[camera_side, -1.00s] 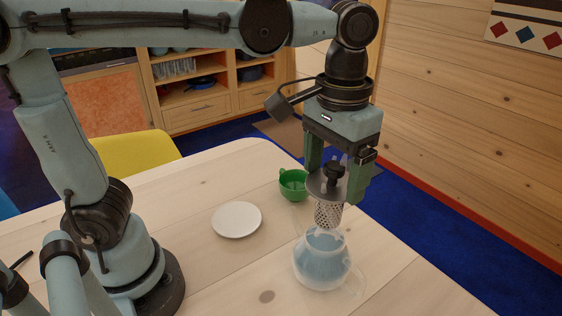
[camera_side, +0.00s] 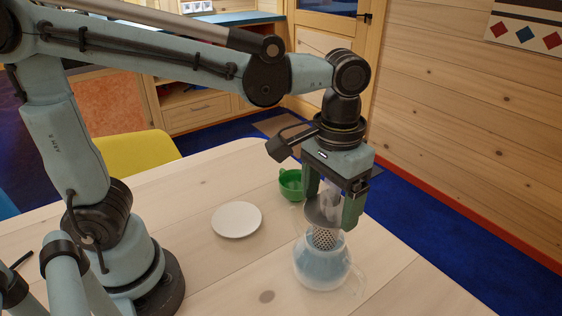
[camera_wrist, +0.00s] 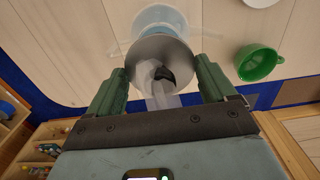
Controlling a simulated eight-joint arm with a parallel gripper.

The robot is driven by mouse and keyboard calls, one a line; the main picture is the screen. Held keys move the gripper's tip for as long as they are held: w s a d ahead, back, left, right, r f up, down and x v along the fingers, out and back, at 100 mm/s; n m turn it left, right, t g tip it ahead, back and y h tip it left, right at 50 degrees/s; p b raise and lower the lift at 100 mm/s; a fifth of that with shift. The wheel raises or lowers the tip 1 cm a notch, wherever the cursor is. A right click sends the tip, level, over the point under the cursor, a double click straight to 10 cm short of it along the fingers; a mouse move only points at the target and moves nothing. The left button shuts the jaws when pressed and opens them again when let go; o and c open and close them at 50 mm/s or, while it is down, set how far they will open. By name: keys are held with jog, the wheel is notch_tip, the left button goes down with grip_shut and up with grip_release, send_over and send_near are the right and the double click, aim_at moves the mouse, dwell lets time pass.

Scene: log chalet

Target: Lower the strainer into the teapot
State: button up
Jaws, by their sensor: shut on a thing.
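The strainer (camera_side: 324,236) is a perforated metal basket under a round metal lid with a dark knob. Its lid (camera_wrist: 153,50) also shows in the wrist view. My gripper (camera_side: 332,208) is shut on the strainer, with its green fingers on either side of the knob. The glass teapot (camera_side: 322,268) stands on the table with bluish liquid in it. The basket hangs upright with its lower part at the teapot's mouth, seemingly inside the neck; the lid is still above the rim. In the wrist view the teapot (camera_wrist: 158,18) is partly hidden behind the lid.
A green cup (camera_side: 291,184) stands behind the teapot and also shows in the wrist view (camera_wrist: 257,63). A white plate (camera_side: 236,219) lies to the left. The wooden table (camera_side: 215,275) is clear in front of the plate.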

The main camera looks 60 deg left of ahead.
aim_at(329, 210)
jog(key=shift+f, duration=2.7)
jog(key=o, duration=1.2)
jog(key=shift+r, duration=0.1)
jog(key=shift+r, duration=4.4)
jog(key=a+f+t, duration=0.1)
jog(key=a+t, duration=0.1)
jog(key=a, duration=0.2)
jog(key=s+a+f+t, duration=0.1)
jog(key=a+f+t, duration=0.1)
jog(key=a, duration=0.3)
jog(key=a+f+t, duration=0.2)
jog(key=a+t, duration=0.1)
jog(key=a, duration=0.2)
jog(key=shift+s+f, duration=0.2)
